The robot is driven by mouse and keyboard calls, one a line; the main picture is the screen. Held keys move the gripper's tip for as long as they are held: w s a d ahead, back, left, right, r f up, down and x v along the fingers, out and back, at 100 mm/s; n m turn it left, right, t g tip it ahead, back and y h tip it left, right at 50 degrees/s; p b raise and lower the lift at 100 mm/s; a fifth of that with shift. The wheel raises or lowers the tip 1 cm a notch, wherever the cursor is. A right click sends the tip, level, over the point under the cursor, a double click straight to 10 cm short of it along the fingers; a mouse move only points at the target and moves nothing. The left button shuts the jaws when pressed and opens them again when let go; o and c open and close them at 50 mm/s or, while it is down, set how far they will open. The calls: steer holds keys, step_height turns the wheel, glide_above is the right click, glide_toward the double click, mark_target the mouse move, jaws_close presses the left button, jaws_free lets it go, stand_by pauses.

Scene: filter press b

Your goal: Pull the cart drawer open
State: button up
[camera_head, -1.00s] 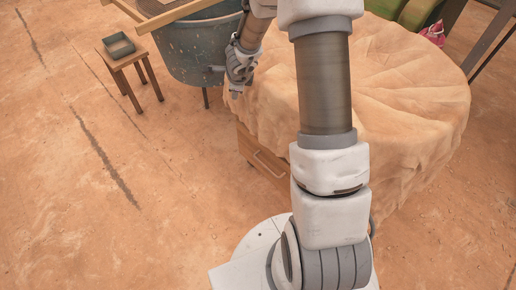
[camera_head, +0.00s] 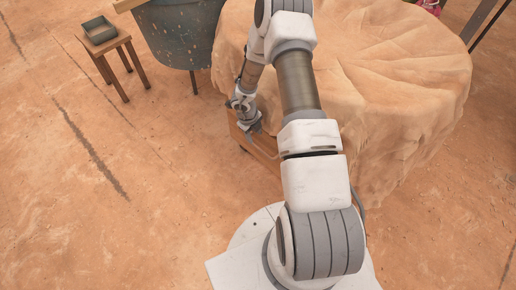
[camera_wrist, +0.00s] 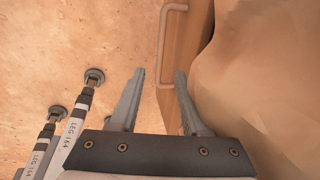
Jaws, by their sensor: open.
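The cart drawer (camera_head: 240,137) has a wooden front below the cloth cover; in the head view my arm hides much of it. In the wrist view the drawer front (camera_wrist: 190,45) runs along the cloth's edge, with a light bar handle (camera_wrist: 163,45) on its left face. My gripper (camera_wrist: 160,72) is open, its two fingers apart with nothing seen gripped. The handle's near end shows between the fingertips and ahead of them; I cannot tell the exact gap. In the head view my gripper (camera_head: 247,128) is at the drawer front, and its fingertips are hard to make out.
A draped tan cloth (camera_head: 400,90) covers the round-topped cart to the right. A dark tub (camera_head: 178,38) stands behind, and a small wooden stool (camera_head: 112,62) with a grey tray (camera_head: 99,30) is at the upper left. The floor left of the drawer is clear.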

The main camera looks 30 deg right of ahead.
mark_target(259, 148)
steer(key=f+b, duration=0.1)
steer(key=f, duration=0.2)
steer(key=d+f+b, duration=0.1)
steer(key=f, duration=0.2)
steer(key=d+f+b, duration=0.1)
steer(key=f, duration=0.3)
steer(key=shift+w, duration=0.4)
jaws_close()
stand_by(0.8)
